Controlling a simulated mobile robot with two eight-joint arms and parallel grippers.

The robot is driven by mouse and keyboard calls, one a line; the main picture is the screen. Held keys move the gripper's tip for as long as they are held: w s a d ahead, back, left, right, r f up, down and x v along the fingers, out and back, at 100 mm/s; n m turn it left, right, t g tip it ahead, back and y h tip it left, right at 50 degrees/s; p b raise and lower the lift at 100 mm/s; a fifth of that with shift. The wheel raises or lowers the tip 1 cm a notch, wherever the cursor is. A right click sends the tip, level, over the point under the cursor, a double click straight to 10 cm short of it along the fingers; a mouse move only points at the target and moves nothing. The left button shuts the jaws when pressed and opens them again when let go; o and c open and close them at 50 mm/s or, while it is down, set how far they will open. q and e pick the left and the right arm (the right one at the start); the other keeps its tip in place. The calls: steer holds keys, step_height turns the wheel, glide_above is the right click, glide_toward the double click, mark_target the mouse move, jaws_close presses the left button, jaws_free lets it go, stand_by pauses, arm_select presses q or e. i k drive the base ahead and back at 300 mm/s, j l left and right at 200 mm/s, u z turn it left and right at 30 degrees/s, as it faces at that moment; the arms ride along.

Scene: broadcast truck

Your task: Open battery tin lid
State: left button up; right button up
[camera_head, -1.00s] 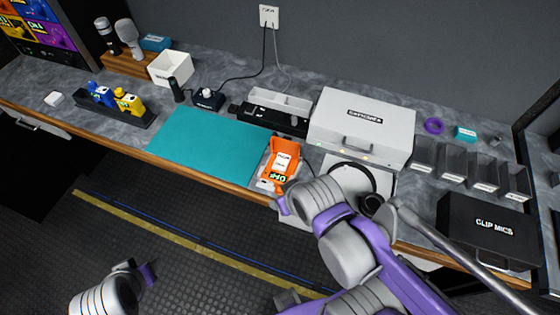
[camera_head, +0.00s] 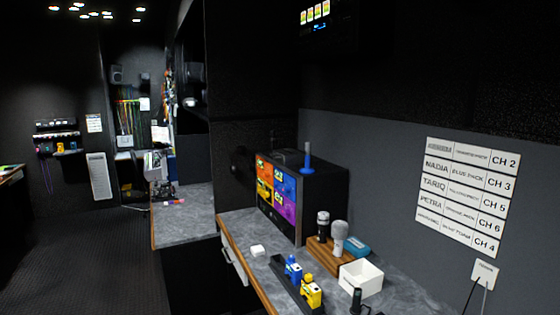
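I cannot make out a battery tin in the present head view. An open white box (camera_head: 361,278) stands on the counter, but I cannot tell that it has any link to the tin. Neither of my grippers is in view, so whether they are open or shut is hidden.
On the counter (camera_head: 243,226) stand a monitor rack (camera_head: 277,195), microphones on a wooden stand (camera_head: 323,257), a blue pack (camera_head: 293,268), a yellow pack (camera_head: 311,291) and a small white item (camera_head: 257,250). A channel list (camera_head: 468,195) hangs on the wall. The dark floor (camera_head: 100,250) at left looks clear.

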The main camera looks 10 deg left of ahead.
mark_target(286, 154)
steer(key=i+j, duration=1.8)
steer(key=j+u, duration=0.05)
steer(key=j, duration=0.1)
